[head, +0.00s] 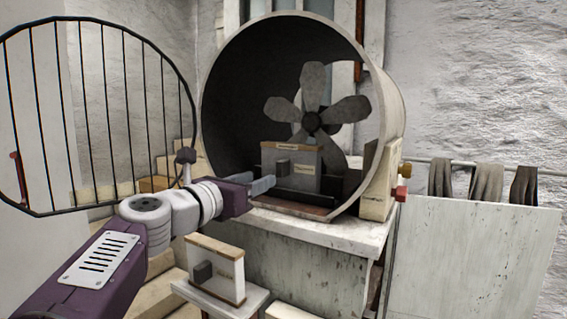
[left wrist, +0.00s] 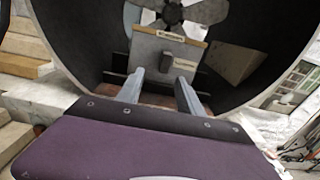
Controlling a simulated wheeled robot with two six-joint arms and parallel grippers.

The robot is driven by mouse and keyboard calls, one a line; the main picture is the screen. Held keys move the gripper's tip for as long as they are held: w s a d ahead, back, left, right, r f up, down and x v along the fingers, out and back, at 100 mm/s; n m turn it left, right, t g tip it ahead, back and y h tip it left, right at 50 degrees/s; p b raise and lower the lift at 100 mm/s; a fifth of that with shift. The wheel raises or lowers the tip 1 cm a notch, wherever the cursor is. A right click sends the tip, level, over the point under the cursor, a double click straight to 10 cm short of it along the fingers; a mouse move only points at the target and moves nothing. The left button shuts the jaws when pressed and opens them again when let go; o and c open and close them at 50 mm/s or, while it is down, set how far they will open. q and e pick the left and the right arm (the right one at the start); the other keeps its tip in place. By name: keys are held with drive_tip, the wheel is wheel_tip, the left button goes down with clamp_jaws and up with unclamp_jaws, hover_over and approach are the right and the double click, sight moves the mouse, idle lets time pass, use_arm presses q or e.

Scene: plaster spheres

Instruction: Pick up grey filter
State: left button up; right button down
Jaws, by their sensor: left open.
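The grey filter (head: 304,162) stands upright inside the large round drum, in front of a fan. It is a flat grey panel with a light wooden top edge and a dark block handle on its face. It also shows in the left wrist view (left wrist: 152,50), straight ahead of the fingers. My left gripper (head: 270,183) is open and empty, with its fingers pointing at the filter's lower front.
The drum (head: 392,100) surrounds the filter and rests on a pale plinth (head: 300,255). The fan (head: 330,108) is close behind the filter. A round barred guard (head: 105,25) stands left. A white filter (head: 215,262) stands on a low stand in front. Cloths (head: 487,183) hang at right.

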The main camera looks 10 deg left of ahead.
sight(279, 176)
use_arm(q)
drive_tip(key=p+x, duration=0.1)
drive_tip(key=x, duration=0.5)
drive_tip(key=d+f+p+x, duration=0.1)
drive_tip(key=x, duration=0.2)
drive_tip(key=shift+w+d+p, duration=0.1)
drive_tip(key=shift+d+p, duration=0.1)
drive_tip(key=shift+p, duration=0.1)
drive_tip(key=shift+a, duration=0.15)
drive_tip(key=shift+s+a+r, duration=0.2)
drive_tip(key=shift+s+a, duration=0.3)
drive_tip(key=shift+s, duration=0.45)
drive_tip(key=c, duration=0.9)
drive_tip(key=shift+w+d, duration=0.25)
clamp_jaws()
use_arm(e)
drive_tip(key=shift+w+d+r, duration=0.25)
drive_tip(key=shift+w+r, duration=0.15)
drive_tip(key=shift+r, duration=0.15)
drive_tip(key=shift+w+d+r, duration=0.25)
drive_tip(key=shift+w+r, duration=0.1)
drive_tip(key=shift+r, duration=0.2)
